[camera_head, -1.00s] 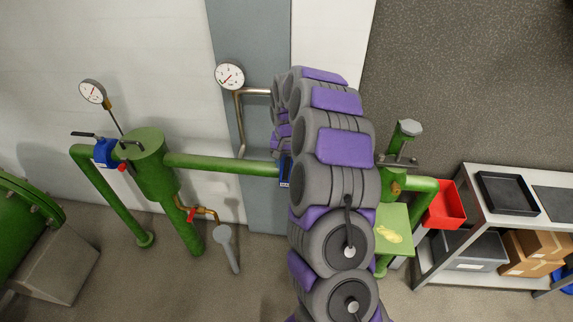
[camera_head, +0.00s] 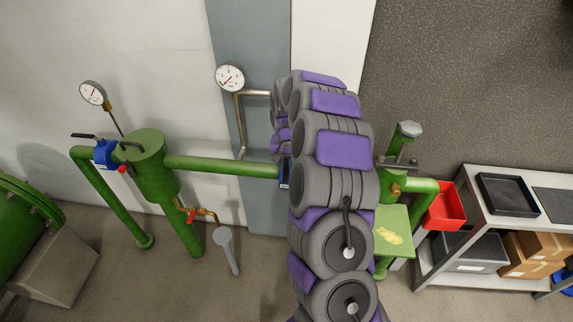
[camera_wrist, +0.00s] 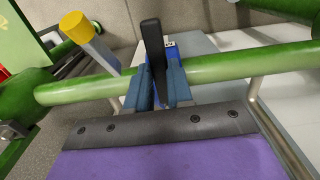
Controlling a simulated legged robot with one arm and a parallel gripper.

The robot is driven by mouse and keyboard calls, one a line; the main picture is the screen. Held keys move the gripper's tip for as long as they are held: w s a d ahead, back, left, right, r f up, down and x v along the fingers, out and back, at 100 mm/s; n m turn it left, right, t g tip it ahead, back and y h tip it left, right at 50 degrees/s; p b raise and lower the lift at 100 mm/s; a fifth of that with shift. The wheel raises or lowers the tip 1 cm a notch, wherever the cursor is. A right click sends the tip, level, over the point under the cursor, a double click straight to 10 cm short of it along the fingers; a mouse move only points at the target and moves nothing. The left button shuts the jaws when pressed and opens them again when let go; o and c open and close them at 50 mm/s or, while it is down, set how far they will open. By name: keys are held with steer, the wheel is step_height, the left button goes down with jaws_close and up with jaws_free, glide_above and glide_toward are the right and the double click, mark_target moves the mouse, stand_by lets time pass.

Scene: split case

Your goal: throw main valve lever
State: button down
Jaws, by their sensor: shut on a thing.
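The black valve lever (camera_wrist: 151,36) stands up between the two blue fingers of my gripper (camera_wrist: 159,88) in the wrist view. My gripper is shut on the lever, in front of the green pipe (camera_wrist: 225,67). The lower part of the lever is hidden between the fingers. In the head view my grey and purple arm covers the gripper and the lever. Only a small blue part (camera_head: 284,180) shows at the arm's left edge, at the end of the green pipe (camera_head: 222,165).
A green vessel (camera_head: 150,165) with another blue valve (camera_head: 106,153) stands left. A pressure gauge (camera_head: 230,77) is on the wall. A yellow-capped post (camera_wrist: 78,27) rises close to my gripper's left. A shelf (camera_head: 465,225) with a red bin (camera_head: 445,208) stands right.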

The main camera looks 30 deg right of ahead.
steer(key=shift+w, duration=0.1)
stand_by(0.4)
steer(key=shift+w+a+m+p, duration=0.35)
steer(key=shift+w+m+p, duration=1.4)
steer(key=shift+m, duration=1.3)
steer(key=shift+w+a+m+p, duration=0.3)
steer(key=shift+w+m+p, duration=1.4)
steer(key=shift+m, duration=1.3)
steer(key=shift+w+a+m+p, duration=0.35)
steer(key=shift+w+m+p, duration=1.4)
steer(key=shift+m, duration=1.3)
steer(key=shift+w+r, duration=0.1)
steer(key=c, duration=1)
jaws_free()
steer(key=shift+c, duration=0.2)
steer(key=shift+o, duration=0.2)
